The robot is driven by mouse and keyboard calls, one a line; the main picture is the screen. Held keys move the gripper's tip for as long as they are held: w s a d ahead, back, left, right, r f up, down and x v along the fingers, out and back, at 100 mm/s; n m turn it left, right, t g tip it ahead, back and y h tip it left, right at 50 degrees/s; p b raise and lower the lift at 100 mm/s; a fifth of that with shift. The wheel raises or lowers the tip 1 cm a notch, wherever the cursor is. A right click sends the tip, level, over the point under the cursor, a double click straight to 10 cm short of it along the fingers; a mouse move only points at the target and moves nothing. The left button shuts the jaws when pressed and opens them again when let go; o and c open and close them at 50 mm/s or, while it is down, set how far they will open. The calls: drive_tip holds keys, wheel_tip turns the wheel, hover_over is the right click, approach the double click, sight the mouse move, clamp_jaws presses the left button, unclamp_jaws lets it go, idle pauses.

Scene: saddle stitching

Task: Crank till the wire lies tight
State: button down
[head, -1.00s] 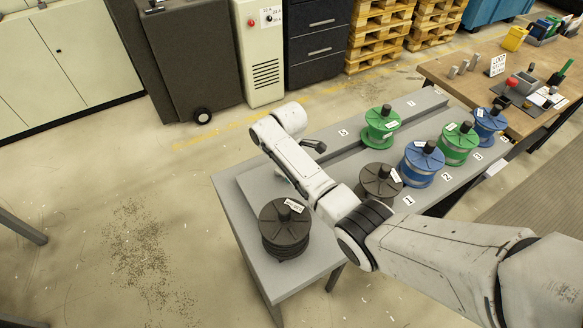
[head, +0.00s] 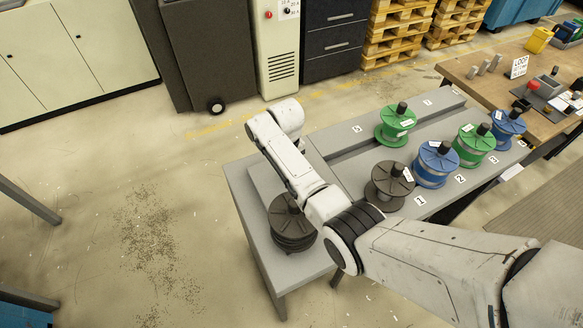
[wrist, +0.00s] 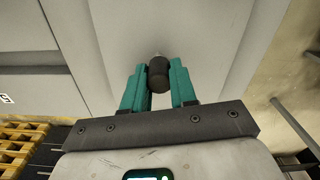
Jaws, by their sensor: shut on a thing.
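In the wrist view my gripper (wrist: 158,68) has its two teal fingers around a dark cylindrical knob (wrist: 158,76), which I take to be the crank's grip. A pale, flat grey surface lies behind the knob. In the head view my arm's wrist hides the gripper and the knob.
Another dark spool (head: 388,186), a blue spool (head: 432,168) and several other spools stand along the bench by numbered labels. A wooden table (head: 462,70) stands at the back right. The floor left of the bench is open.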

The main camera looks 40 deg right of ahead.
drive_tip(key=w+m, duration=0.1)
drive_tip(key=m, duration=0.1)
drive_tip(key=w+a+m+b, duration=0.1)
drive_tip(key=m, duration=0.2)
drive_tip(key=shift+w+m, duration=0.2)
drive_tip(key=shift+m, duration=0.1)
drive_tip(key=shift+w+m+b, duration=0.5)
drive_tip(key=shift+m+b, duration=0.15)
drive_tip(key=shift+m, duration=0.55)
drive_tip(key=shift+w+d+r+m+b, duration=0.1)
drive_tip(key=shift+w+m+b, duration=0.2)
drive_tip(key=shift+m, duration=0.45)
drive_tip(key=shift+w+m+b, duration=0.3)
drive_tip(key=shift+m, duration=0.45)
drive_tip(key=c, duration=0.9)
unclamp_jaws()
wheel_tip(320, 180, up, 11)
drive_tip(key=b, duration=0.1)
